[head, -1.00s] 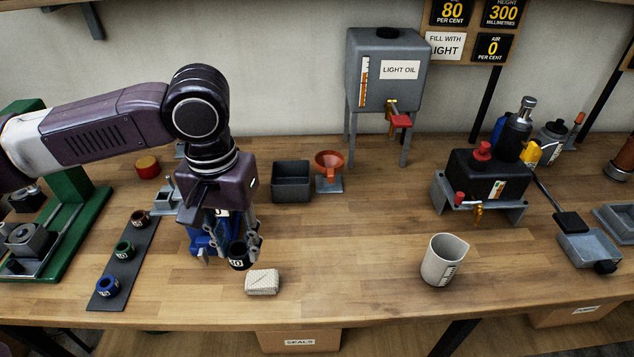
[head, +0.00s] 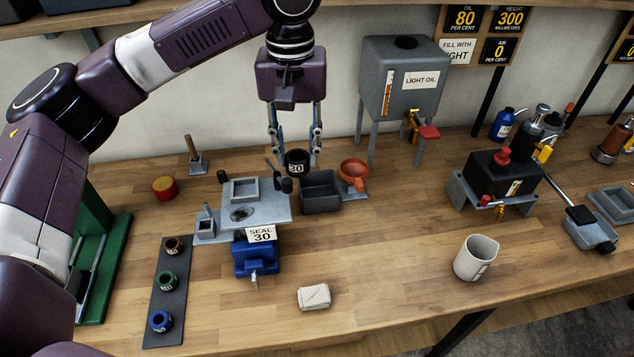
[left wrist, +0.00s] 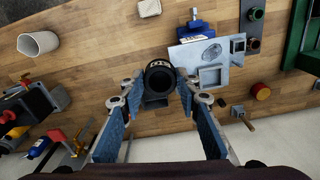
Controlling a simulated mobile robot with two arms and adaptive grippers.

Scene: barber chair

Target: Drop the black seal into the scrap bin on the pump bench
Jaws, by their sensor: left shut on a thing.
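My left gripper (head: 296,155) is shut on the black seal (head: 296,168), a short black ring marked 30, and holds it above the bench at the back. The seal also shows between the fingertips in the left wrist view (left wrist: 160,72). The scrap bin (head: 320,197), an open dark grey box, stands on the bench. In the head view the seal is at the bin's upper left. In the left wrist view the seal hides part of a dark box (left wrist: 153,103). I cannot tell whether the seal is fully over the opening. My right gripper is not in view.
An orange funnel (head: 353,174) stands right of the bin. A grey plate (head: 262,207) and blue vise (head: 256,258) with a SEAL 30 card are to its left. The light oil tank (head: 397,85) stands behind right. The bench in front is mostly clear.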

